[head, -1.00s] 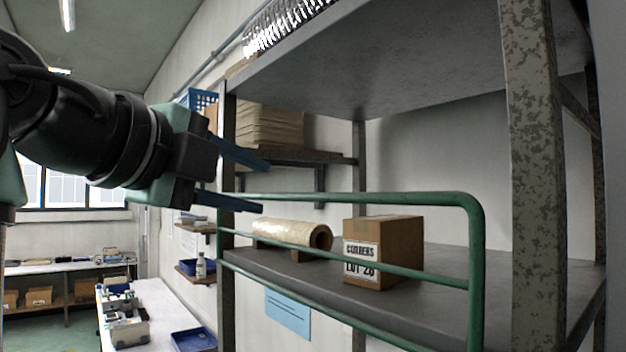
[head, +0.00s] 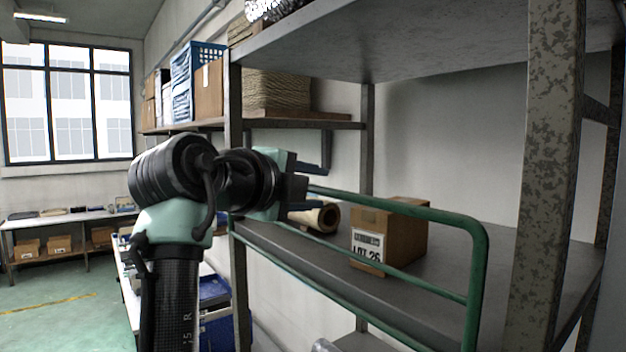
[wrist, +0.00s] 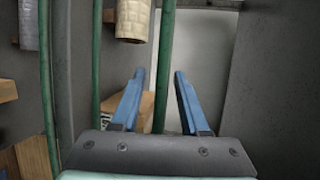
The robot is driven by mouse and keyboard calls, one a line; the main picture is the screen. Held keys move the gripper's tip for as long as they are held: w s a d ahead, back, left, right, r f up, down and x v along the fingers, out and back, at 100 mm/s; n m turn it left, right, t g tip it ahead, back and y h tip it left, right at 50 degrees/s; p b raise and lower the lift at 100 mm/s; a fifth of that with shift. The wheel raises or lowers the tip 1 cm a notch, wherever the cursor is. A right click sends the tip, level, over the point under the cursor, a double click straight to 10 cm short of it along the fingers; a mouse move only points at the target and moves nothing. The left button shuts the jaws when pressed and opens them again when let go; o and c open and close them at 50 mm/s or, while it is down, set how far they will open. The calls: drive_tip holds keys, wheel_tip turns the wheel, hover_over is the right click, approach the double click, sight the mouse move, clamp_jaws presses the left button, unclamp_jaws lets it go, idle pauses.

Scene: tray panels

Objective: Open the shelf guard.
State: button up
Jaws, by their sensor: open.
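The shelf guard (head: 405,208) is a green tube frame with a rounded corner. It stands along the front of the middle shelf (head: 480,255). My gripper (head: 322,187) is at the left part of its top rail, with its blue fingers spread. In the wrist view a green rail (wrist: 163,50) of the guard passes between the open fingers (wrist: 160,74), apart from or close to them; contact cannot be told. The guard's left end is hidden behind my arm.
A labelled carton (head: 400,232) and a wrapped roll (head: 324,217) lie on the shelf behind the guard. A mottled shelf post (head: 550,180) stands at the right. The upper shelf (head: 420,65) is overhead. Floor (head: 60,305) is free at the lower left.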

drive_tip(key=shift+c, duration=0.2)
clamp_jaws()
idle(1.2)
